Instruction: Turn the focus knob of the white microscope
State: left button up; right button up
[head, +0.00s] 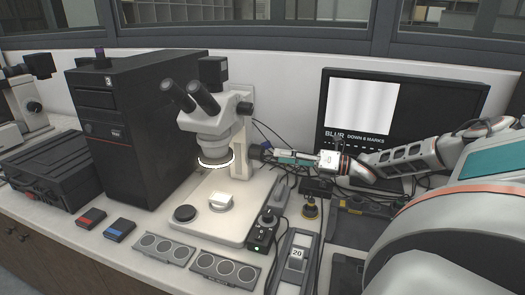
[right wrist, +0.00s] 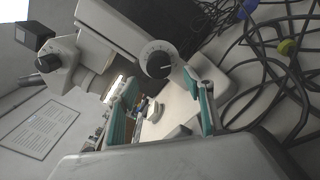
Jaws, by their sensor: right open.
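The white microscope (head: 215,125) stands upright on its pale base plate left of my right arm. Its focus knob (right wrist: 158,64) shows in the right wrist view as a black knob with a pale, marked dial behind it. In the head view the knob (head: 256,152) is small and dark at the right of the column, partly hard to make out. My right gripper (head: 277,156) is open, with its fingertips close to the knob. In the right wrist view the teal-lined fingers (right wrist: 161,78) lie either side of the knob's line; contact cannot be told. My left gripper is not in view.
A monitor (head: 345,142) behind my right arm shows a pale picture and the word BLUR with further text. A black computer tower (head: 135,150) stands left. Cables (right wrist: 265,70) lie near the gripper.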

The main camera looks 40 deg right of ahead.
aim_at(263, 154)
jog(key=b+x, duration=0.1)
jog(key=x, duration=0.1)
jog(key=b+x, duration=0.2)
jog(key=shift+s+a+f, duration=0.15)
jog(key=shift+f, duration=0.25)
jog(key=shift+b+x, duration=0.85)
jog(key=shift+x, duration=0.15)
jog(key=shift+w+a+r+b, duration=0.15)
jog(key=shift+w+a+b, duration=0.1)
jog(key=shift+w+b, duration=0.3)
jog(key=shift+w+a+r, duration=0.1)
jog(key=shift+w, duration=0.15)
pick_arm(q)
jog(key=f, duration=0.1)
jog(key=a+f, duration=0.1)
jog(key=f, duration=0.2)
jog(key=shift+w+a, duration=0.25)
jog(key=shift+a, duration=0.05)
pick_arm(e)
jog(key=shift+r, duration=0.2)
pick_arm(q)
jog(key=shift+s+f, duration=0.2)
pick_arm(e)
jog(key=c, duration=1.1)
